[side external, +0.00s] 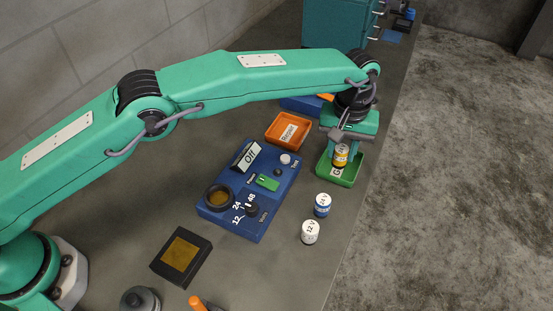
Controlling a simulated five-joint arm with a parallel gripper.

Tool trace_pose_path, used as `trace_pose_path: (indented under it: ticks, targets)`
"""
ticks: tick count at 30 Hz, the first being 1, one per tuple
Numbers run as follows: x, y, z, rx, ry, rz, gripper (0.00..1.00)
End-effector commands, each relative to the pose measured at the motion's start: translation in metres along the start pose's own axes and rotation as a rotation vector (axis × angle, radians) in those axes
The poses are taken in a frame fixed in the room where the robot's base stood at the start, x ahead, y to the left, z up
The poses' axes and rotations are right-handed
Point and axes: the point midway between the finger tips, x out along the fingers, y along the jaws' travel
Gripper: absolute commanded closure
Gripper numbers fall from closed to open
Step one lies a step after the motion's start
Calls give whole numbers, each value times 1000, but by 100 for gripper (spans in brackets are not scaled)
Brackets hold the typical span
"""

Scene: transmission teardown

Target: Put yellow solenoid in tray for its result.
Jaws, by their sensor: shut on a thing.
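My gripper (341,152) is at the right, pointing down, and is shut on the yellow solenoid (341,157). The solenoid is a small cylinder with a pale top and a yellow band. It appears over the green tray (350,180); whether it touches the tray floor I cannot tell. The green tray has a white label, partly hidden behind the solenoid. An orange tray (275,134) labelled "Reject" stands to the left. The blue test box (240,225) carries a small sign reading "Off" (245,156), a round dark socket, a green piece and a knob marked 12, 24 and 48.
A blue-banded cylinder (322,205) and a white cylinder (310,232) stand right of the test box, in front of the green tray. A dark square box (181,255) sits at lower left. The bench edge runs close by on the right.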

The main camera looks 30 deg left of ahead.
Motion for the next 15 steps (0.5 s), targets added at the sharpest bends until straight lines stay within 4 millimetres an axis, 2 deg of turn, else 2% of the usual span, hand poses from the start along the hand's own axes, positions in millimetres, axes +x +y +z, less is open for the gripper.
trace_pose_path:
  ticks: [10,15]
  targets:
    - [4,-1,-4,0,0,0,100]
    - [18,-1,-4,0,-1,-1,100]
